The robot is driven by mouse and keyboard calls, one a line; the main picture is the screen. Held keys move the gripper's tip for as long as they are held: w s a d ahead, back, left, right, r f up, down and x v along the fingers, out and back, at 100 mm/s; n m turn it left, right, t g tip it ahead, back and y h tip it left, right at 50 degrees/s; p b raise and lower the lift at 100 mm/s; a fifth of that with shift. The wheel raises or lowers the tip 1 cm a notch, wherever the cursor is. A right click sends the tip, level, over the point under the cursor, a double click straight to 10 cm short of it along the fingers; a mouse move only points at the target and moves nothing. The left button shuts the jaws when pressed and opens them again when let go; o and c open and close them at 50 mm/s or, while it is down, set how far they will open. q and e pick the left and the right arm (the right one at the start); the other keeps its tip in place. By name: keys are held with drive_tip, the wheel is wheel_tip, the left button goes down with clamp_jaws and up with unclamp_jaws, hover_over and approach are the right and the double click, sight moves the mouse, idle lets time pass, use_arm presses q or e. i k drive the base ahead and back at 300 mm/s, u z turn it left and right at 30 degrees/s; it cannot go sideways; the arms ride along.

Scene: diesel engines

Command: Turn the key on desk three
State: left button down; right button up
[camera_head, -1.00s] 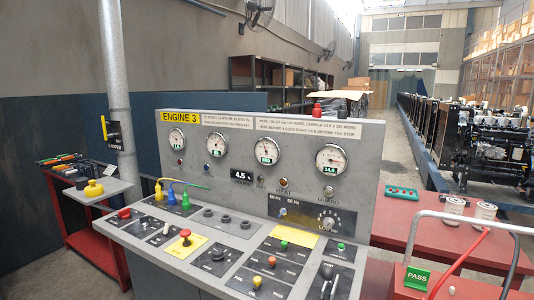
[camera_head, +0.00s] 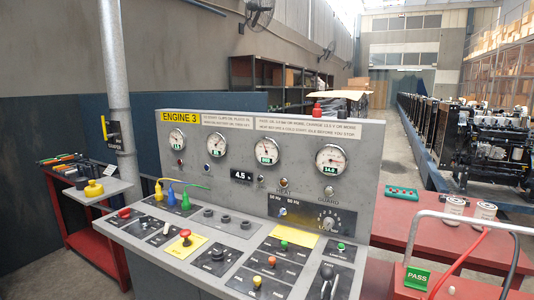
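The grey control desk (camera_head: 353,187) with a yellow "ENGINE 3" label (camera_head: 180,116) stands in the middle of the head view. Its upright panel carries several round gauges, a 4.5 display (camera_head: 241,174) and a dial (camera_head: 326,222). Its sloping top holds knobs, buttons and levers, among them a black knob (camera_head: 217,254), a red mushroom button on a yellow plate (camera_head: 185,236) and a black-handled lever (camera_head: 327,273). I cannot tell which small control is the key. Neither of my grippers is in view.
A red side table (camera_head: 93,238) with tools and a yellow item (camera_head: 93,188) stands left, near a grey pole (camera_head: 117,90). Black engines (camera_head: 485,145) line the right.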

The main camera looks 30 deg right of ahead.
sight(145, 219)
drive_tip(key=u, duration=1.4)
drive_tip(key=i, duration=1.95)
drive_tip(key=z, duration=3.3)
